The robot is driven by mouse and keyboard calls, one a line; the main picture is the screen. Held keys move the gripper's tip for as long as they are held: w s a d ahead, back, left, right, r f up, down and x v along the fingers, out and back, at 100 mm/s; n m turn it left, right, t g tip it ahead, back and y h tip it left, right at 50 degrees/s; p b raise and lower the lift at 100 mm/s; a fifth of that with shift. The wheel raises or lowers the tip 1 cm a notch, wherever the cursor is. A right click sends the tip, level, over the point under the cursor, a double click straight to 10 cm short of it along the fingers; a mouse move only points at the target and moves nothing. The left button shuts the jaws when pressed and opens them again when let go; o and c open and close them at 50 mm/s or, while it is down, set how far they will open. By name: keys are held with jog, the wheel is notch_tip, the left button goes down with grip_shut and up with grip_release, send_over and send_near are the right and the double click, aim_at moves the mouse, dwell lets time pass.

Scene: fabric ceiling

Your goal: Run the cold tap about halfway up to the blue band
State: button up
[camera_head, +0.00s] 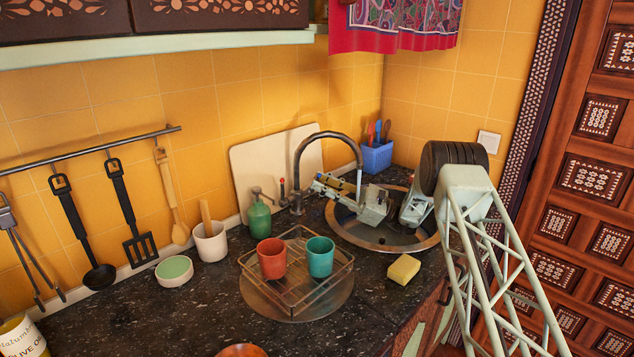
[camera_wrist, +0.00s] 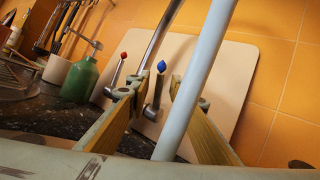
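The tap's dark curved spout (camera_head: 301,150) arches over the round sink (camera_head: 425,240). In the wrist view, the lever with the blue tip (camera_wrist: 161,66) stands upright between the fingers of my gripper (camera_wrist: 156,90), which are apart. I cannot tell whether a finger touches it. The red-tipped lever (camera_wrist: 123,56) stands outside the fingers, to the left. In the head view my gripper (camera_head: 320,184) reaches past the spout; it hides the blue-tipped lever there. A pale column (camera_wrist: 205,60) crosses the wrist view; a pale streak (camera_head: 358,184) shows below the spout end. I cannot tell whether this is water. No separate blue band is discernible.
A green bottle (camera_head: 259,217) stands left of the tap, also in the wrist view (camera_wrist: 80,78). A wire rack (camera_head: 300,290) holds red and teal cups. A yellow sponge (camera_head: 403,269) lies by the sink. A cream board (camera_head: 262,160) leans on the wall behind the tap.

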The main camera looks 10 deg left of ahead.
jog(key=shift+v, duration=2.8)
dwell(5.2)
